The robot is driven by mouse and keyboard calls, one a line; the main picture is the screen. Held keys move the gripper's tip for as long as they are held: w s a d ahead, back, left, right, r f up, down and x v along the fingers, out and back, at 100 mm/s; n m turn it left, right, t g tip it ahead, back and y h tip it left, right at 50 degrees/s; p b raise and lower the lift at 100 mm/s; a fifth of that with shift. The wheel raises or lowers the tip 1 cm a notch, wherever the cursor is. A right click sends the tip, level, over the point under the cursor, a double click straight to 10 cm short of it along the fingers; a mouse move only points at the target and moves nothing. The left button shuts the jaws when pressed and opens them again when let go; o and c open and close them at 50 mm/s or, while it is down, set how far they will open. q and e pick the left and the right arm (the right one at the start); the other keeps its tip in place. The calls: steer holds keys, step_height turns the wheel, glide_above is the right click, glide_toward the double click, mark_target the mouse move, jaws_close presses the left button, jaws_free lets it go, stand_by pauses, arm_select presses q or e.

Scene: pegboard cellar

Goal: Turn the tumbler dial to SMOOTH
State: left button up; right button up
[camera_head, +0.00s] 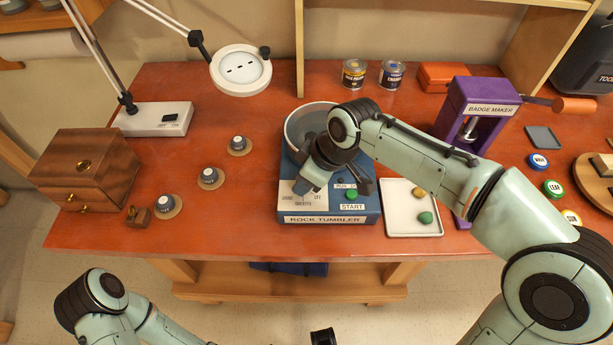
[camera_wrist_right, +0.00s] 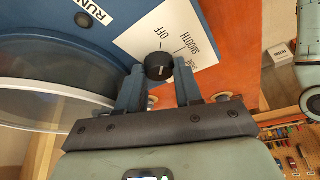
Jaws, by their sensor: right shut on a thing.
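The rock tumbler (camera_head: 365,203) is a blue box with a round drum (camera_head: 297,125), standing on the red bench. Its dial (camera_wrist_right: 159,66) is a small black knob with a white mark on a cream plate (camera_head: 292,203) lettered OFF and SMOOTH, with a third, partly hidden word. My right gripper (camera_head: 308,184) reaches down over this plate and hides the dial in the head view. In the right wrist view the gripper (camera_wrist_right: 160,78) is shut on the dial, one finger on each side. I cannot tell which word the mark points to.
A green START button (camera_head: 352,195) sits right of the plate, close to my right wrist. A white tray (camera_head: 398,227) with stones stands right of the tumbler. The purple badge maker (camera_head: 452,100) stands behind my right forearm.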

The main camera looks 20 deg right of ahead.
steer(key=m+t+h, duration=0.1)
steer(key=m, duration=0.3)
steer(key=shift+s+a+b, duration=0.1)
steer(key=shift+a+b, duration=0.1)
steer(key=shift+b, duration=0.15)
steer(key=shift+a+m+t+h+b, duration=0.2)
steer(key=shift+m+h, duration=0.3)
steer(key=shift+m, duration=0.75)
steer(key=shift+d+m+t+h+b, duration=0.1)
steer(key=shift+m+h+b, duration=0.3)
steer(key=shift+m, duration=0.85)
steer(key=o, duration=0.7)
steer(key=shift+o, duration=0.2)
steer(key=shift+r, duration=0.15)
steer(key=p+v, duration=0.2)
steer(key=v, duration=1.1)
steer(key=shift+a, duration=0.15)
